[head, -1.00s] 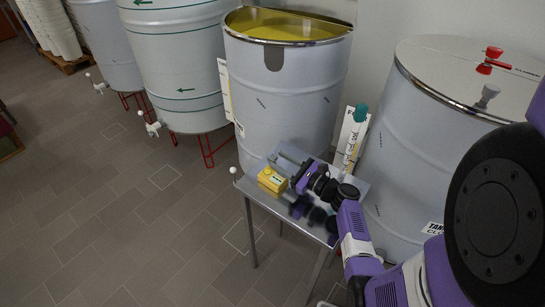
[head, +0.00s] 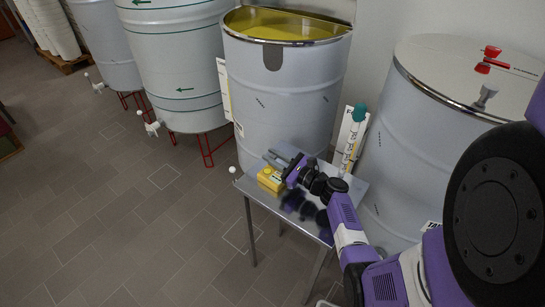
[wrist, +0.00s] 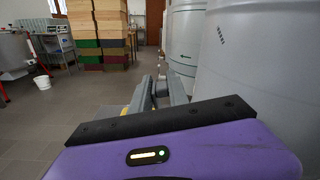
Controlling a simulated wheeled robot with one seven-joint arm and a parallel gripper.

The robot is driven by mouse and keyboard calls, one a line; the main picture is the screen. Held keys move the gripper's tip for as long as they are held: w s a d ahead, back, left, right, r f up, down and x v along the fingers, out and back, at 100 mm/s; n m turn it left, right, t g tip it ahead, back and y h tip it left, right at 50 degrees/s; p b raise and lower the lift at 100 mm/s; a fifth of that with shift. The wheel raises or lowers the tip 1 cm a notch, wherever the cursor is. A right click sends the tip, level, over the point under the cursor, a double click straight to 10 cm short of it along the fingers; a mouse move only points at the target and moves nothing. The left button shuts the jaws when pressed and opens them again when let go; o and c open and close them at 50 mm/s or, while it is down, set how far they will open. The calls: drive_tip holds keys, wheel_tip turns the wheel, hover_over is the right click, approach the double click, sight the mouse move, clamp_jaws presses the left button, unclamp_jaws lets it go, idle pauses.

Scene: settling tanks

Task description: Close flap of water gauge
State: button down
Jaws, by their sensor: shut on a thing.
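The yellow water gauge (head: 269,179) sits on a small metal table below a large grey tank. My gripper (head: 279,159) is low over the table, its grey fingers at the gauge's far right side. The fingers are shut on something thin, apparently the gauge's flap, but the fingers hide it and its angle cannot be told. In the wrist view my gripper (wrist: 158,90) points away from the camera, and a bit of yellow shows left of the left finger.
The metal table (head: 318,228) has a bare front part. An open tank with yellow contents (head: 285,100) stands behind it, a lidded tank (head: 405,150) to the right. A teal-capped tube (head: 352,140) stands at the back right. Stacked boxes (wrist: 98,30) are far off; the floor at left is clear.

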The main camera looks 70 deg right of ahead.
sight(265, 173)
drive_tip(key=shift+a, duration=0.15)
idle(0.5)
drive_tip(key=n+b, duration=0.1)
drive_tip(key=a+n+b, duration=0.1)
drive_tip(key=n+b, duration=0.1)
drive_tip(key=f+n+b, duration=0.1)
drive_tip(key=b, duration=0.1)
drive_tip(key=shift+w+a+n, duration=0.3)
drive_tip(key=shift+a, duration=0.1)
drive_tip(key=n+b, duration=0.2)
drive_tip(key=b, duration=0.1)
drive_tip(key=a+n+b, duration=0.1)
drive_tip(key=shift+w+f, duration=0.15)
drive_tip(key=shift+f, duration=0.1)
drive_tip(key=n+b, duration=0.2)
drive_tip(key=b, duration=0.1)
drive_tip(key=shift+a+f+n, duration=0.15)
drive_tip(key=shift+a+n, duration=0.15)
drive_tip(key=shift+a, duration=0.1)
drive_tip(key=shift+w, duration=0.1)
drive_tip(key=c, duration=1.4)
unclamp_jaws()
drive_tip(key=shift+o, duration=0.2)
